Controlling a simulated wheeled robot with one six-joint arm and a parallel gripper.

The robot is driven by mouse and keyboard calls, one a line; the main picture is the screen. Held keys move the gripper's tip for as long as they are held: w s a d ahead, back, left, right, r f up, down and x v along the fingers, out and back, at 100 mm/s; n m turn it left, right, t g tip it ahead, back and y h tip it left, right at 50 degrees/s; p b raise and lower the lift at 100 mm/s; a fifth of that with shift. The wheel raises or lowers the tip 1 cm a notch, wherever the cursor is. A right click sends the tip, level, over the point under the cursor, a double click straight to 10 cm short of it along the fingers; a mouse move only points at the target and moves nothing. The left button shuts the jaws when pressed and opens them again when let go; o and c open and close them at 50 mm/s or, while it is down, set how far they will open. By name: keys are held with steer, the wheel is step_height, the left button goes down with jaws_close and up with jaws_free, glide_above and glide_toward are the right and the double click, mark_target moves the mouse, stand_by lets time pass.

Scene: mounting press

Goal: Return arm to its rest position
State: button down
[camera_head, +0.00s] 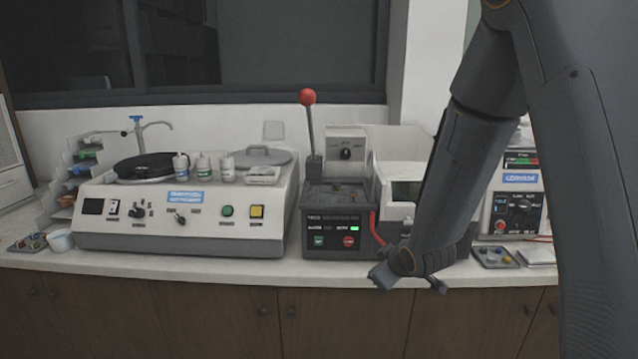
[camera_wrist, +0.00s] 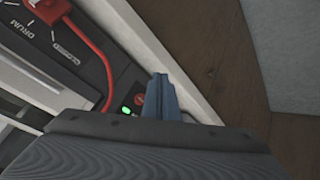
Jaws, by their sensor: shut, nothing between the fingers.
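My arm (camera_head: 455,180) hangs down from the upper right in the head view, in front of the bench. My gripper (camera_head: 381,277) is at its lower end, over the bench's front edge and just right of the dark press unit (camera_head: 330,222). In the wrist view the two blue-grey fingers (camera_wrist: 160,96) lie together with nothing between them. A green light and a red button on a dark panel (camera_wrist: 128,97) show beside the fingertips. The arm hides part of the white machine (camera_head: 400,188) behind it.
The press unit has an upright lever with a red ball (camera_head: 307,97). A red cable (camera_head: 375,230) runs beside it. A polishing machine (camera_head: 190,215) with bottles stands left. A small parts tray (camera_head: 495,257) lies right. Wooden cabinets (camera_head: 210,315) are below the bench.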

steer(key=s+d+r+m+g+h, duration=0.1)
steer(key=s+d+m+g, duration=0.1)
steer(key=s, duration=1)
steer(key=s+d+r+m+g+h, duration=0.1)
steer(key=s+m+g, duration=0.4)
steer(key=s, duration=0.8)
steer(key=shift+d+r+m+g, duration=0.3)
steer(key=shift+d+r+m, duration=0.45)
steer(key=shift+m, duration=0.25)
